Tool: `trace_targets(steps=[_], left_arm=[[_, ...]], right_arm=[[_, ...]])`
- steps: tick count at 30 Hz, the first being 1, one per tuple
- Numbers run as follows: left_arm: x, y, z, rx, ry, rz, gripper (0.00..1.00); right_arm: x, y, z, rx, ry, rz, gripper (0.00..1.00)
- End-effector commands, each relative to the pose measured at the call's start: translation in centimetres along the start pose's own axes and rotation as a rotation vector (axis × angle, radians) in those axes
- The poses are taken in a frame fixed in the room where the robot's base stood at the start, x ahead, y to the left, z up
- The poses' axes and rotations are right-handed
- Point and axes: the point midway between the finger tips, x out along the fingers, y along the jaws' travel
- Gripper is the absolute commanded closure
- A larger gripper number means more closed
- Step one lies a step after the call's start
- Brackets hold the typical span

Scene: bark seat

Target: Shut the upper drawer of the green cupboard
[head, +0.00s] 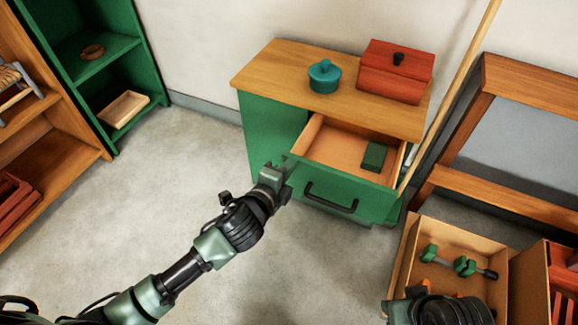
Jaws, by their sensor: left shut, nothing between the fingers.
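The green cupboard (262,134) has a wooden top and stands against the wall. Its upper drawer (328,149) is pulled out, with a dark handle (331,197) on its green front. A small dark green block (374,156) lies inside the drawer. My left gripper (284,165) is shut and empty at the left end of the drawer front; I cannot tell whether it touches it. Part of my right arm shows at the bottom right, and its fingers are not clearly visible.
A teal lidded pot (325,77) and a red box (394,72) stand on the cupboard. A long pole (450,92) leans beside its right side. A cardboard box (481,245) with green-ended tools stands at lower right. The floor (190,180) at left is clear.

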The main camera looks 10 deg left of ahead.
Motion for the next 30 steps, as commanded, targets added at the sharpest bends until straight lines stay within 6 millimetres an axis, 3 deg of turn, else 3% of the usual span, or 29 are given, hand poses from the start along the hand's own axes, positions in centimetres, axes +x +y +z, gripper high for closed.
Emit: trace_targets(steps=[11, 20, 30], left_arm=[[1.2, -0.6, 0.0, -0.001, -0.001, -0.001, 1.0], [6.9, -2.5, 0.0, 0.0, -0.001, -0.003, 1.0], [13.2, -4.2, 0.0, 0.0, -0.001, -0.002, 1.0]], right_arm=[[-0.4, 0.0, -0.1, 0.0, -0.001, 0.0, 0.64], [-1.2, 0.0, -0.4, 0.0, -0.001, 0.0, 0.64], [-0.7, 0.0, -0.2, 0.0, -0.001, 0.0, 0.64]])
